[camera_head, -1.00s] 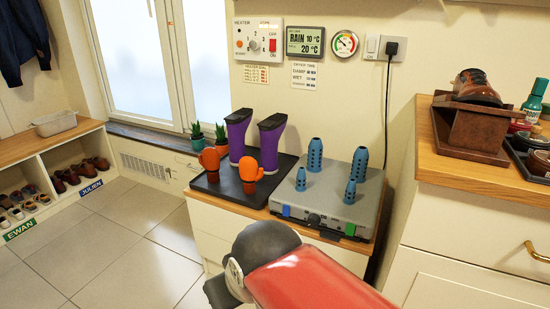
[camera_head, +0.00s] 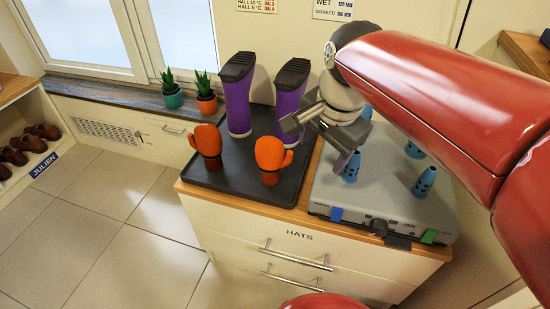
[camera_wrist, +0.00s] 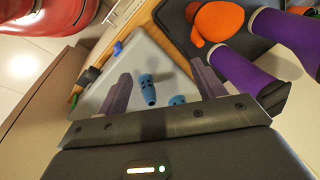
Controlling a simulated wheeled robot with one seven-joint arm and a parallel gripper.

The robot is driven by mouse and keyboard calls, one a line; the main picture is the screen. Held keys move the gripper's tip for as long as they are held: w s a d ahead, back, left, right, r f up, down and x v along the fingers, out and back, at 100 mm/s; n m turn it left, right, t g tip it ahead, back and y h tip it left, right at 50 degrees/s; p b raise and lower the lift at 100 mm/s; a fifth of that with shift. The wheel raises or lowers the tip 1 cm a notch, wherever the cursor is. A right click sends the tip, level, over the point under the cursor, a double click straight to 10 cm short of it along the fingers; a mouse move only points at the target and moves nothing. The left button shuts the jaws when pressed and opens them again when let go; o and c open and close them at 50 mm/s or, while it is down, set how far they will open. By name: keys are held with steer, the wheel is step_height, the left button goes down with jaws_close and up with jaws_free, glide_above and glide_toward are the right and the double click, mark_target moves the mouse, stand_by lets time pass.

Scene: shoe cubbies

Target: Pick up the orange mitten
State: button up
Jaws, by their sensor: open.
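Two orange mittens stand upright on the black tray (camera_head: 229,182), cuffs down. The left mitten (camera_head: 207,145) is near the tray's left side, and the right mitten (camera_head: 272,158) is near its front right. One orange mitten (camera_wrist: 218,22) shows at the top of the wrist view. My gripper (camera_head: 317,144) is open and empty, to the right of the right mitten and apart from it, above the left part of the grey dryer. In the wrist view, its spread fingers (camera_wrist: 162,82) frame blue pegs on the dryer.
Two purple boots (camera_head: 238,100) stand behind the mittens, the right one close to my gripper. The grey dryer (camera_head: 385,195) carries several blue pegs (camera_head: 424,181). Two potted plants (camera_head: 206,98) stand on the sill. The tray's front middle is clear.

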mark_target(271, 155)
steer(key=w+a+f+m+g, duration=0.1)
steer(key=w+a+m, duration=0.2)
steer(key=w+a+f+m+g+b, duration=0.1)
steer(key=w+a+m, duration=0.2)
steer(key=m, duration=0.1)
steer(key=w+a+f+m+g+b, duration=0.1)
steer(key=w+a+f+m, duration=0.1)
steer(key=w+a+m, duration=0.1)
steer(key=shift+w+h, duration=0.3)
steer(key=shift+w, duration=0.2)
steer(key=shift+f+m, duration=0.3)
step_height(271, 155, down, 7)
steer(key=shift+b, duration=0.8)
steer(key=c, duration=1)
